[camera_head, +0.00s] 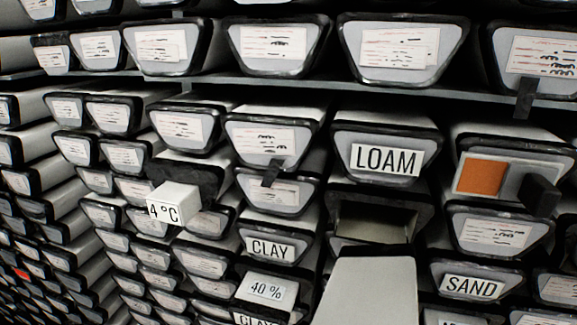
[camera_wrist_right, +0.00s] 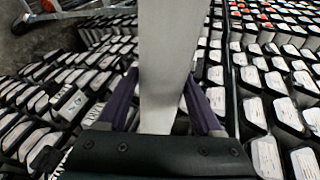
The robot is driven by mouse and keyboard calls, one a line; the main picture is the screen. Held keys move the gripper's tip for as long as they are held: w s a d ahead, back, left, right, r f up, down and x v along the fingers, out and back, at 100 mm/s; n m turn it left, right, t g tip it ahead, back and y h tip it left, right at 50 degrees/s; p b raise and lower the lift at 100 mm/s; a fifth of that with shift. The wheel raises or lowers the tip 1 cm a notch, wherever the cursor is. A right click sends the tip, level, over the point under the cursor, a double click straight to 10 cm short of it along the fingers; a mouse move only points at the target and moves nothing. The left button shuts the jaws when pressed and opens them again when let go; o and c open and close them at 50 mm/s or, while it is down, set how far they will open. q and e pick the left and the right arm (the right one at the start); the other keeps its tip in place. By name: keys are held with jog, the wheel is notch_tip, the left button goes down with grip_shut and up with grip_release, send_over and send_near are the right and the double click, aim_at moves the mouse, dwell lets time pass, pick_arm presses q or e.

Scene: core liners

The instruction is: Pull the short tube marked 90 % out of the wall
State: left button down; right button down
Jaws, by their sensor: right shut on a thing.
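A long pale grey tube (camera_wrist_right: 163,50) runs up the middle of the right wrist view. My right gripper (camera_wrist_right: 162,100) is shut on it, with a purple finger on each side. In the head view, a pale grey tube top (camera_head: 367,292) is at the bottom centre, below an open, hollow slot (camera_head: 375,222) under the LOAM tube; it looks like the same tube. Its front face is out of frame, and no 90 % mark is readable in either view. My left gripper is in neither view.
The wall is packed with labelled tube ends: LOAM (camera_head: 386,159), CLAY (camera_head: 268,247), SAND (camera_head: 471,285). A 4 °C block (camera_head: 172,203), a 40 % block (camera_head: 266,289) and an orange-faced block (camera_head: 481,177) stick out. Dark tabs hang at the right and centre.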

jog(key=shift+s+a+r, duration=0.15)
jog(key=shift+s+a, duration=0.15)
jog(key=shift+s, duration=0.55)
jog(key=shift+s+a+r, duration=0.15)
jog(key=shift+s+a, duration=0.1)
jog(key=shift+s, duration=0.55)
